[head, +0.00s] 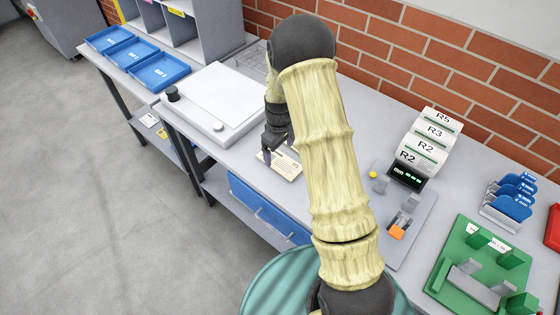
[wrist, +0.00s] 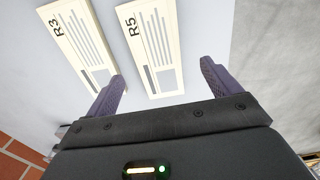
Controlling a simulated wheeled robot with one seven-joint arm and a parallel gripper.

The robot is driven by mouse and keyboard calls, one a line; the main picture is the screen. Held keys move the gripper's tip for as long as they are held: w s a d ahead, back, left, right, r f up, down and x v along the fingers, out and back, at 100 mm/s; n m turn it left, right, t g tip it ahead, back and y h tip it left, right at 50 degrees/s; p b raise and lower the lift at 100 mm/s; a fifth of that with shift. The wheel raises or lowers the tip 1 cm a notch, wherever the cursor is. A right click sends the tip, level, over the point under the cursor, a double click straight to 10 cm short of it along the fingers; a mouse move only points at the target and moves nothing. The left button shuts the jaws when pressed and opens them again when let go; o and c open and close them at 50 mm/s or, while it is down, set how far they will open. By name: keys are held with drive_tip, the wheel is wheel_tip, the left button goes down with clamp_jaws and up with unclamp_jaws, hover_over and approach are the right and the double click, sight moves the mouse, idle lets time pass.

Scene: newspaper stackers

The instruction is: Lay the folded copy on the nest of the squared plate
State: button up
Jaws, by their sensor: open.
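Two cream folded copies lie flat side by side on the grey bench in the wrist view. One is marked R5 (wrist: 152,45), the other R3 (wrist: 78,42). My gripper (wrist: 163,70) is open, with its purple fingers either side of the near end of the R5 copy; nothing is held. In the head view my gripper (head: 277,150) hangs low over the bench beside a cream copy (head: 286,166), partly hidden by my arm. A green square fixture (head: 450,285) with upright blocks stands at the right front. I cannot tell for sure that it is the squared plate.
A white flat-topped device (head: 215,105) with a black knob stands left of my gripper. Blue trays (head: 160,72) are at the far left. A rack of cards (head: 428,140) marked R2, R3 and R5 and a blue holder (head: 508,203) stand right. A brick wall runs behind.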

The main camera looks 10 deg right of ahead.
sight(282, 162)
drive_tip(key=f+p, duration=0.1)
drive_tip(key=f, duration=0.1)
drive_tip(key=d+f+p, duration=0.1)
drive_tip(key=f, duration=0.1)
drive_tip(key=shift+s+f, duration=0.2)
drive_tip(key=shift+f, duration=0.4)
drive_tip(key=c, duration=1.2)
drive_tip(key=shift+r, duration=0.1)
wheel_tip(282, 162, up, 10)
drive_tip(key=shift+f+b, duration=0.1)
drive_tip(key=shift+b, duration=1.1)
